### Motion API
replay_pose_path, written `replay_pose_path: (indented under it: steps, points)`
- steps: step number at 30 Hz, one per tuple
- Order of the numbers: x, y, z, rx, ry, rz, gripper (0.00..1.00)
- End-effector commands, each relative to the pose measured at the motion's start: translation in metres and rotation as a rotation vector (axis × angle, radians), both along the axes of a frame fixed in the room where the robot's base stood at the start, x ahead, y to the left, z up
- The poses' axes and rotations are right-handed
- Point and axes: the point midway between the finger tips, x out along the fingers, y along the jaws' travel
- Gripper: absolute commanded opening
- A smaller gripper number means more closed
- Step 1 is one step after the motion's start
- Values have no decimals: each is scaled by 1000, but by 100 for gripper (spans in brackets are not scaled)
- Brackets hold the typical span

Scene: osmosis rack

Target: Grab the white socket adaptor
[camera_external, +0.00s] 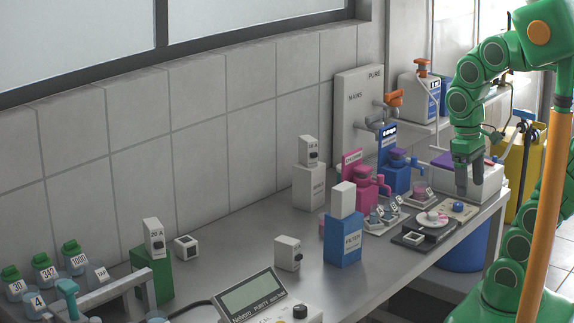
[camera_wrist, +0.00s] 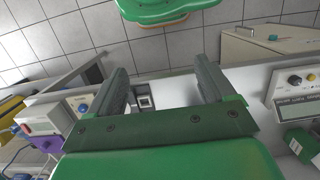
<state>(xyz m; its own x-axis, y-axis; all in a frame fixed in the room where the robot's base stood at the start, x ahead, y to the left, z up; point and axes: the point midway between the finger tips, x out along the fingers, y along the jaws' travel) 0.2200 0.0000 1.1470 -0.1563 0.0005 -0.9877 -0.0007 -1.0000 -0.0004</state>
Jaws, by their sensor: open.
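My gripper (camera_external: 466,190) hangs over the far right end of the metal bench in the external view, fingers pointing down. In the wrist view its two fingers are spread wide, and my gripper (camera_wrist: 160,68) is open with nothing held. A small white cube with a dark square socket face (camera_external: 186,247) sits on the bench at the left, far from my gripper.
Pink (camera_external: 366,190) and blue (camera_external: 395,174) dispensers and a dark tray (camera_external: 428,232) lie near my gripper. The middle bench is partly clear.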

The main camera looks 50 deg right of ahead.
Motion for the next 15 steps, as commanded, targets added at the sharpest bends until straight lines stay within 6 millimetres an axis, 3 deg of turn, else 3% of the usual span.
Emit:
replay_pose_path:
  steps: [11,15]
  points:
    - [47,30,10,77,-3,-109,83]
    - [75,47,16,121,-3,-172,83]
